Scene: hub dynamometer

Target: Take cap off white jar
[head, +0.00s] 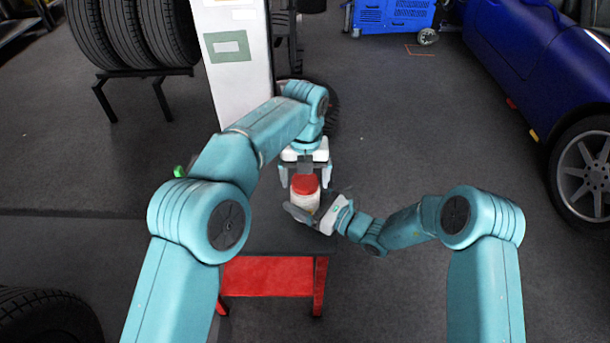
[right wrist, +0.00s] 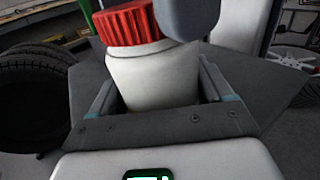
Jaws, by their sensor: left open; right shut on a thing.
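The white jar (head: 304,201) with its red cap (head: 305,184) is held up in front of me, in the middle of the head view. The cap is on the jar. My right gripper (head: 301,212) is shut on the jar's body from the right. In the right wrist view the white jar (right wrist: 150,78) sits between the fingers, with the ribbed red cap (right wrist: 130,24) above it. My left gripper (head: 304,178) is open, pointing down, its fingers on either side of the cap. A grey finger covers part of the cap's right side in the right wrist view.
A red stand (head: 268,276) is below and to the left of the jar. Black tires (head: 135,35) stand on a rack at the upper left. A blue car (head: 535,60) is at the right, and a blue machine (head: 392,15) stands at the back.

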